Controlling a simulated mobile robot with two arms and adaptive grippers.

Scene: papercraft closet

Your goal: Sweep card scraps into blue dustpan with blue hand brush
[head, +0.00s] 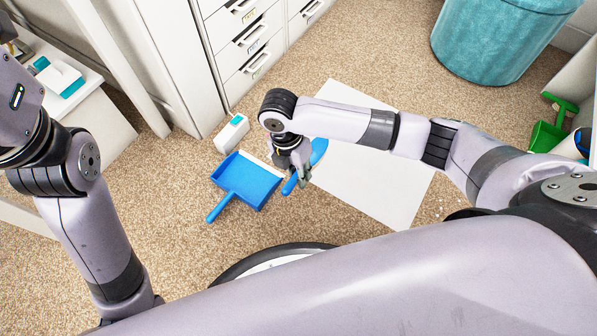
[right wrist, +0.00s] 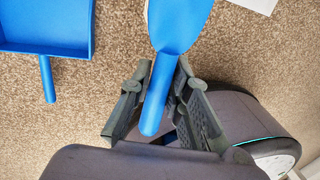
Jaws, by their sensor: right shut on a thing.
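The blue hand brush (head: 319,150) is in my right gripper (head: 302,180), low over the carpet by the left edge of a white sheet. In the right wrist view the brush (right wrist: 183,22) points away from me, with its handle between the two dark fingers of the gripper (right wrist: 160,85). The blue dustpan (head: 247,182) lies on the carpet just left of the gripper, its handle toward the lower left. It also shows in the right wrist view (right wrist: 45,25), apart from the brush. My left gripper is out of view.
The white sheet (head: 385,185) lies flat on the carpet. A small white-and-teal box (head: 231,135) stands behind the dustpan, near white drawers (head: 245,45). A teal bin (head: 497,40) and a green dustpan-like item (head: 548,136) are at right. Carpet left of the dustpan is clear.

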